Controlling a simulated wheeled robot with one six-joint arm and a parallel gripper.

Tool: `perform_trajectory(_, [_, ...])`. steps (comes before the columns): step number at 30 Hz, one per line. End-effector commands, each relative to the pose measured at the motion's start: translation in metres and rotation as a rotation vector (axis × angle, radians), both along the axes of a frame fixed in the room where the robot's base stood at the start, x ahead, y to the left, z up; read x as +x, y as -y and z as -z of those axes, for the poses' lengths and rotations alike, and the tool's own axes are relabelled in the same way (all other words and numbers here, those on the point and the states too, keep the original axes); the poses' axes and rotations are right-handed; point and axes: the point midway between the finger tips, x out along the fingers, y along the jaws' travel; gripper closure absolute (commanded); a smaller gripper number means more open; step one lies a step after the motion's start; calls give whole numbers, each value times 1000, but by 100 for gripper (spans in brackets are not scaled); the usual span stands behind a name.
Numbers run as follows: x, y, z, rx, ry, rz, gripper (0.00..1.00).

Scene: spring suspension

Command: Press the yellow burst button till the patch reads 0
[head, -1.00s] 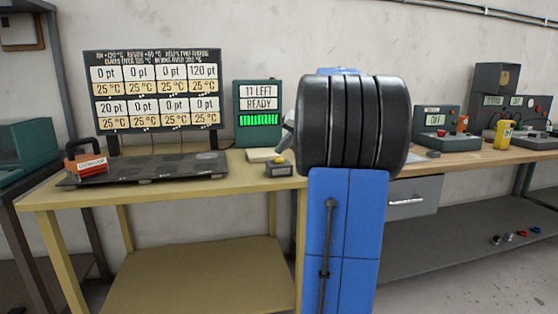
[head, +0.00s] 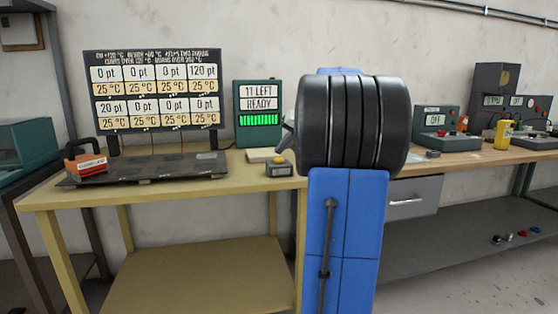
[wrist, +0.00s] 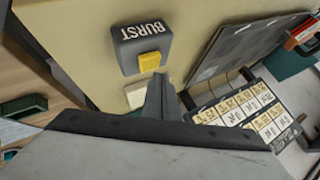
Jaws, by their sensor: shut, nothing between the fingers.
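The yellow burst button (head: 277,160) sits on a small dark box (head: 279,171) at the right end of the yellow bench. In the wrist view the button (wrist: 151,61) shows beside the word BURST on its box (wrist: 130,47). My gripper (wrist: 161,82) is shut and empty, its tips close to the button; I cannot tell whether they touch it. In the head view only a bit of my gripper (head: 281,149) shows, just above the button. The display board (head: 155,90) reads 120 pt in one patch, 20 pt in another and 0 pt elsewhere, all at 25 °C.
A teal screen (head: 258,112) reads 11 LEFT, READY, over green bars. A pale pad (head: 262,154) lies behind the button box. Other devices stand on the right bench.

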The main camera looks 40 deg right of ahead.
Motion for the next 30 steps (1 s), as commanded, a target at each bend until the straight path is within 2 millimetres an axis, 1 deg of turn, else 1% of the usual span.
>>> perform_trajectory(16, [0,0,0,0,0,0,100])
perform_trajectory(24, [0,0,7,0,0,0,100])
perform_trajectory(30, [0,0,8,0,0,0,100])
